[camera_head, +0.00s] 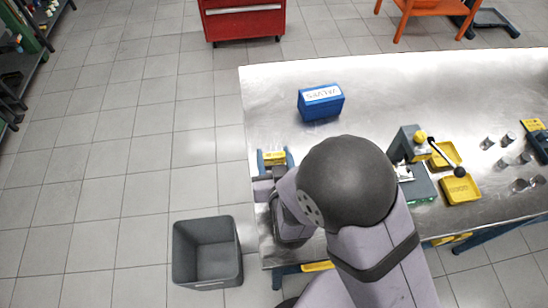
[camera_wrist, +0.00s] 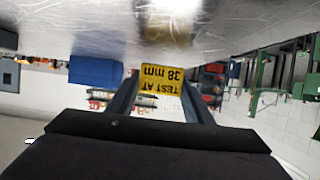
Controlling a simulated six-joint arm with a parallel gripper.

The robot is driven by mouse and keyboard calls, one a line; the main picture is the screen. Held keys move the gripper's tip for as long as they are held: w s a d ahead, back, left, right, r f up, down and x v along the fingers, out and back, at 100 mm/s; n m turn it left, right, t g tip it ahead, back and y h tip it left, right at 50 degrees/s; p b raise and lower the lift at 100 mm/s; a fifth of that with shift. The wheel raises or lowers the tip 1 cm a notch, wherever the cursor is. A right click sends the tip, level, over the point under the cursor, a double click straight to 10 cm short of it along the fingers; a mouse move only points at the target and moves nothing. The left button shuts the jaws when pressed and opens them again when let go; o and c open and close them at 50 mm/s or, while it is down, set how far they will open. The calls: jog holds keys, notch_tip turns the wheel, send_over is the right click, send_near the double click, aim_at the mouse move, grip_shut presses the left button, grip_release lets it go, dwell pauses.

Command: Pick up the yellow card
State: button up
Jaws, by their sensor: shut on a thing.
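The yellow card (camera_head: 275,158) is at the left end of the metal workbench (camera_head: 385,85), between the two fingers of my gripper (camera_head: 275,154). In the wrist view the card (camera_wrist: 161,79) shows upside-down black print reading "TEST AT 38 mm". My gripper (camera_wrist: 160,84) is shut on it, one finger at each side edge. The card's side facing the wrist camera is plain to see. I cannot tell how far the card is from the bench surface. My arm hides part of the bench's front left.
A blue labelled box (camera_head: 321,103) stands behind the card on the bench. A green fixture with a lever (camera_head: 415,160) and yellow trays (camera_head: 460,188) are to the right. A grey bin (camera_head: 207,252) stands on the floor at left. The bench's back middle is clear.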

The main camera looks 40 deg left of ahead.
aim_at(274, 155)
jog(key=shift+r, duration=4.3)
